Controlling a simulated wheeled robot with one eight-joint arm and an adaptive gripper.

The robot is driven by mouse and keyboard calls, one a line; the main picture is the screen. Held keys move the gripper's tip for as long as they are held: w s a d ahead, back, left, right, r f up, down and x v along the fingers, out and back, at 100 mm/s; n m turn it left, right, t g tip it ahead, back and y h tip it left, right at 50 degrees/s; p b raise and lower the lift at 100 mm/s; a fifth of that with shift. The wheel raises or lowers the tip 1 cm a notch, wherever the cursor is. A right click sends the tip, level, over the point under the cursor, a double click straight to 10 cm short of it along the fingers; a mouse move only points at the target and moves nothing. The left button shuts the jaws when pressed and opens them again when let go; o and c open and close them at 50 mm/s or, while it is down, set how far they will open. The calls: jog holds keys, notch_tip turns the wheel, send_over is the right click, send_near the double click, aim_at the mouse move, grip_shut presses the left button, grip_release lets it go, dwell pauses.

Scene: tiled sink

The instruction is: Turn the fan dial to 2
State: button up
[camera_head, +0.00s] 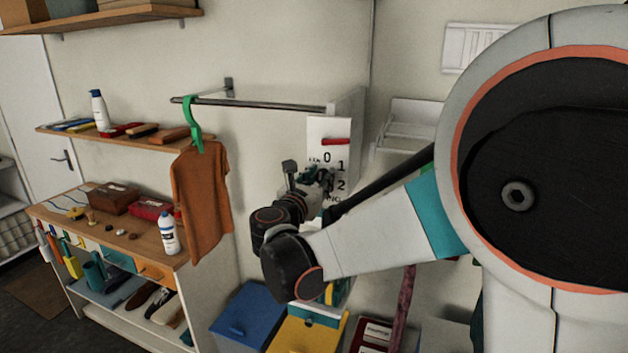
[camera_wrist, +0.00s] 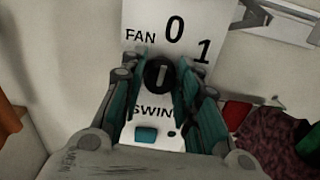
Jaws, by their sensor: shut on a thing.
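The fan dial (camera_wrist: 158,73) is a round black knob with a pale mark that stands roughly upright in the wrist view. It sits on a white panel (camera_wrist: 143,18) printed FAN, with 0 and 1 above and right of it and SWING lettering below. In the head view the panel (camera_head: 316,131) also shows a 2, below the 1. My gripper (camera_head: 318,182) is at the panel and hides the dial in that view. In the wrist view its teal fingers (camera_wrist: 160,86) are closed on both sides of the dial.
A red piece (camera_head: 335,141) is near the panel's top. A metal rail (camera_head: 265,103) runs left from the panel, with an orange shirt (camera_head: 203,190) on a green hanger (camera_head: 192,122). Blue (camera_head: 243,315) and yellow (camera_head: 303,336) bins stand below my arm.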

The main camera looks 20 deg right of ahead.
jog(key=m, duration=0.6)
jog(key=shift+m+b, duration=0.3)
jog(key=shift+b, duration=0.05)
jog(key=m, duration=0.3)
jog(key=shift+d+m, duration=0.1)
jog(key=shift+m, duration=0.2)
jog(key=m, duration=0.3)
jog(key=shift+s+f+m, duration=0.1)
jog(key=shift+f+m, duration=0.05)
jog(key=shift+m, duration=0.15)
jog(key=m, duration=0.4)
jog(key=shift+m+b, duration=0.3)
jog(key=shift+b, duration=0.1)
jog(key=m, duration=0.4)
jog(key=shift+f+m, duration=0.15)
jog(key=shift+m, duration=0.15)
jog(key=o, duration=1.1)
jog(key=shift+c, duration=0.2)
